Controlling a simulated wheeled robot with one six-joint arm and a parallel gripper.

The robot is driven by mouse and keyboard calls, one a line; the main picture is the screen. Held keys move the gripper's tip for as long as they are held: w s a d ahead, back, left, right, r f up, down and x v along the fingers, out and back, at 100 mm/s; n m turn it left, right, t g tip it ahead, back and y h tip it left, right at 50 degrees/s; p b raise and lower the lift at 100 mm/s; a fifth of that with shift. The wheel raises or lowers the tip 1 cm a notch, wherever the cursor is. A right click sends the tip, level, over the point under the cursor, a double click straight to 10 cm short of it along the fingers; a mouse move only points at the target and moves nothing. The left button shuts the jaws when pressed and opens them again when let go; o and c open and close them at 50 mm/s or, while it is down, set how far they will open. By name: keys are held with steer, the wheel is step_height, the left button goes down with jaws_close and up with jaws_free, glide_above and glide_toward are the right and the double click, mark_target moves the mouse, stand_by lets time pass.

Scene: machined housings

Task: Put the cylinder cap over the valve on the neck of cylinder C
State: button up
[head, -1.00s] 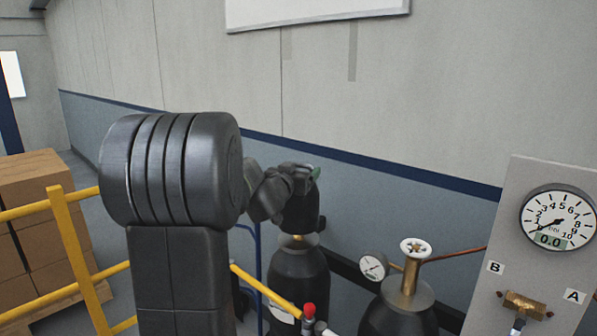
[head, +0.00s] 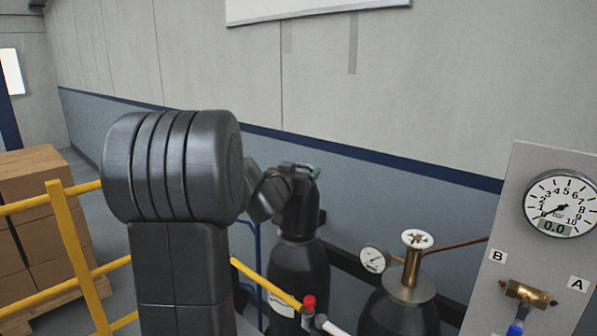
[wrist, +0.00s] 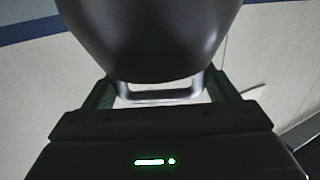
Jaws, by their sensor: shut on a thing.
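The cylinder cap (head: 299,215) is dark and dome-shaped, upright over the neck of a black gas cylinder (head: 298,270) in the head view. The valve and brass neck are hidden under it, and its lower edge looks at or very close to the cylinder's shoulder. I see no letter C on this cylinder. My gripper (head: 312,171) is at the top of the cap, shut on it. In the wrist view the cap (wrist: 150,35) fills the top middle, with a pale bar (wrist: 160,95) between the green-padded fingers.
Right of it stands a second cylinder (head: 400,312) with a brass valve, white handwheel (head: 417,239) and gauge (head: 374,259). A panel (head: 510,200) marked B and A is at far right. Yellow rails (head: 75,245), a red-tipped fitting (head: 309,303) and boxes (head: 40,180) are nearer or left.

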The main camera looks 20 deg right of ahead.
steer(key=shift+f+b, duration=0.7)
steer(key=shift+f, duration=0.25)
steer(key=o, duration=1.8)
steer(key=shift+f, duration=0.1)
steer(key=v, duration=1.4)
steer(key=shift+w+d, duration=0.1)
